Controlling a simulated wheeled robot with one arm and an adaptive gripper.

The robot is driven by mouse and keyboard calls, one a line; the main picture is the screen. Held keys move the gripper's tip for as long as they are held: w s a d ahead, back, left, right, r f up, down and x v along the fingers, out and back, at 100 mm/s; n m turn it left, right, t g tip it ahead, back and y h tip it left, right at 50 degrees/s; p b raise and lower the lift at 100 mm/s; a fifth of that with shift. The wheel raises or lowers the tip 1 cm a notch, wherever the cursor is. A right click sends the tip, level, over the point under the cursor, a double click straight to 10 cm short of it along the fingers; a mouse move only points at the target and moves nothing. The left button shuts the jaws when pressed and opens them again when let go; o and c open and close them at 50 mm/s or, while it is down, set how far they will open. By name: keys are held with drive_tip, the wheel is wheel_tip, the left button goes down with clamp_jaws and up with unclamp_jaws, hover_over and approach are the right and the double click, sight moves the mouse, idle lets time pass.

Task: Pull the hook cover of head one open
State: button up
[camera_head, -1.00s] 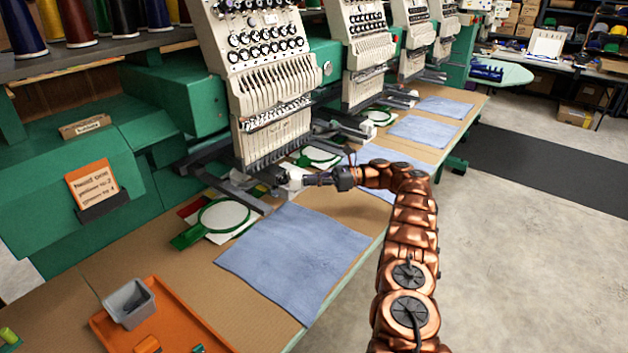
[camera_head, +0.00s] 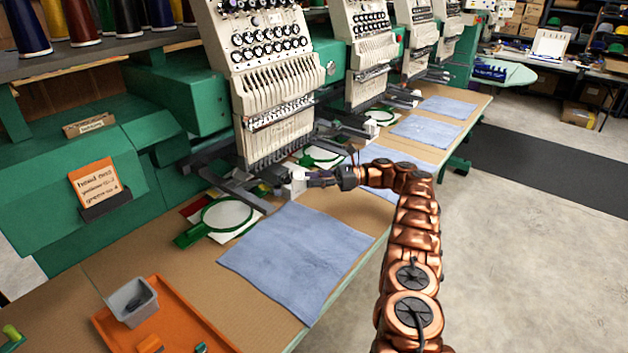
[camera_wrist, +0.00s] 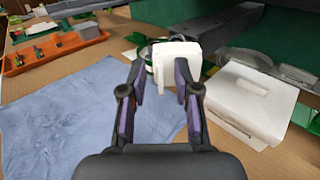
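Head one is the nearest cream sewing head (camera_head: 265,75). A small white block (camera_head: 297,182) sits low below it, right at my gripper's tips. In the wrist view a white block (camera_wrist: 172,62) stands just ahead of my fingers, partly behind the right one; it looks like the hook cover, but I cannot be sure. Whether either finger touches the block is unclear.
A blue cloth (camera_head: 295,258) lies on the table beside my gripper. A green hoop (camera_head: 226,215) lies left of it, and another hoop (camera_head: 322,157) lies behind. An orange tray (camera_head: 175,315) with a grey bin (camera_head: 132,303) is at front left. Dark frame bars (camera_head: 232,190) run close by.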

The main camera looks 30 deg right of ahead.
wheel_tip(320, 180, up, 10)
idle(0.7)
